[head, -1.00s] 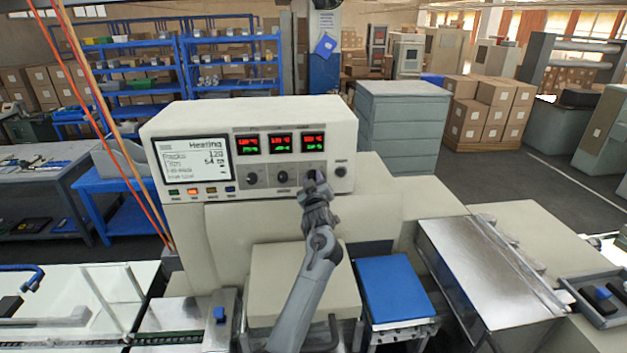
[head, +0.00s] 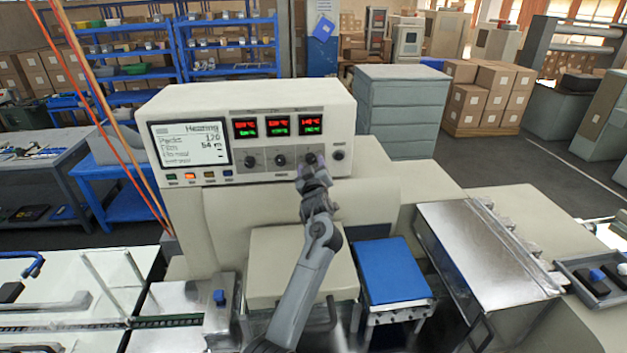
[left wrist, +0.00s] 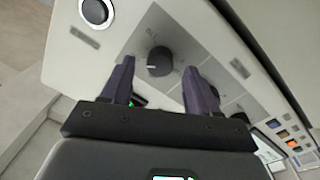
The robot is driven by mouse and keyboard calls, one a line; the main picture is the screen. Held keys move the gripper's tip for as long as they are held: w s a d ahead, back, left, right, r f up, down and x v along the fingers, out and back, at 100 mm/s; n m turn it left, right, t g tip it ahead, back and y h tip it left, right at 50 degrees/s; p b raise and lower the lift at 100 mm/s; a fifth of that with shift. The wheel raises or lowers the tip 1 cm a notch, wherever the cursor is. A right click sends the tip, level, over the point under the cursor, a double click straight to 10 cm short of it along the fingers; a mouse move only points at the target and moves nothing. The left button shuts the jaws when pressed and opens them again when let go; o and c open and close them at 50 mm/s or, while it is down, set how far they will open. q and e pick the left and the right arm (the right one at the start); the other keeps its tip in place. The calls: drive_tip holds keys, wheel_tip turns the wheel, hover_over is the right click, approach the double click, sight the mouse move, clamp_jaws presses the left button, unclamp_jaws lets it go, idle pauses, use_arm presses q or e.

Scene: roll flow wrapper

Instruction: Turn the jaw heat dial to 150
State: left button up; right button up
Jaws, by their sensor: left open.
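The control panel (head: 240,130) carries a row of three black dials below three red and green readouts. My left gripper (head: 312,166) is at the rightmost dial (head: 311,158), below the right readout (head: 311,127). In the left wrist view that dial (left wrist: 159,61) lies between the two dark fingers of my open left gripper (left wrist: 160,74), with a gap on both sides. Its white pointer mark points left in that view. The dial's label and the readout digits are too small to read surely. My right gripper is not in view.
A round black button (head: 338,155) sits just right of the dial; it also shows in the left wrist view (left wrist: 96,11). The other dials, the middle (head: 280,160) and left (head: 250,161), are close by. A white screen (head: 190,144) is at the panel's left.

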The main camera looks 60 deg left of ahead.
use_arm(q)
drive_tip(key=b+v, duration=0.1)
drive_tip(key=v, duration=0.8)
drive_tip(key=shift+b, duration=0.35)
drive_tip(key=shift+d, duration=0.2)
